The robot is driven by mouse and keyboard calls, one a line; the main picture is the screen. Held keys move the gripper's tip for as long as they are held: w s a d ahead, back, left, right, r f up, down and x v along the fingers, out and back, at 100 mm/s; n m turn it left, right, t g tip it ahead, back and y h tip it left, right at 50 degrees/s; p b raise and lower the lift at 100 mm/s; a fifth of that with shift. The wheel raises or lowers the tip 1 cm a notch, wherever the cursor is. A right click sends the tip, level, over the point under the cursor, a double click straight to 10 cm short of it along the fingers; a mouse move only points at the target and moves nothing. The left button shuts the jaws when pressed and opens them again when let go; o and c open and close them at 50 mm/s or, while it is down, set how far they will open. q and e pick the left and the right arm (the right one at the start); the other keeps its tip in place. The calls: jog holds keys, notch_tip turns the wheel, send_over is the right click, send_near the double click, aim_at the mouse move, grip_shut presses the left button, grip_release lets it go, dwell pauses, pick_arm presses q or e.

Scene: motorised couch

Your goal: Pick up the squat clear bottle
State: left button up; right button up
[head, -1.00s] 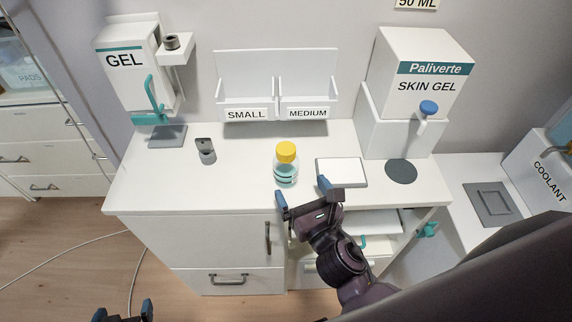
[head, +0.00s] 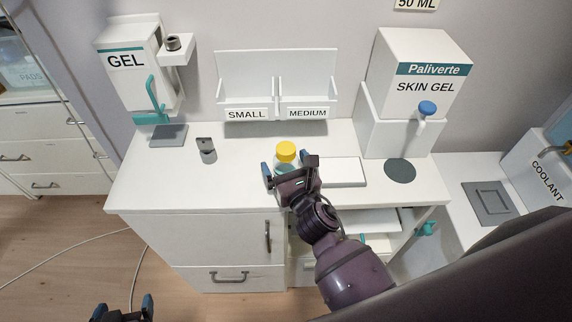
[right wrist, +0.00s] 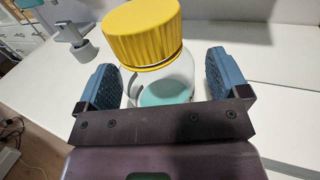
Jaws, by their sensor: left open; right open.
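The squat clear bottle with a yellow lid (head: 286,151) and teal contents stands upright on the white counter (head: 190,188). My right gripper (head: 290,172) is open in front of it and covers most of its body in the head view. In the right wrist view the bottle (right wrist: 150,75) stands between the two blue fingers of my right gripper (right wrist: 160,88), with space visible at the right finger. Whether the left finger touches the glass is hard to tell. My left gripper (head: 125,308) is open and empty at the lower left, above the floor.
A small grey holder (head: 206,149) stands left of the bottle and a white flat pad (head: 343,171) lies right of it. Behind are the SMALL and MEDIUM bins (head: 277,98). GEL (head: 127,80) and SKIN GEL (head: 425,90) dispensers flank the counter.

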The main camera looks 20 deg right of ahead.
jog(key=shift+c, duration=0.4)
jog(key=c, duration=0.7)
jog(key=shift+c, duration=1.2)
pick_arm(q)
jog(key=shift+s+f, duration=0.1)
jog(key=shift+s, duration=0.15)
pick_arm(e)
jog(key=shift+r, duration=0.1)
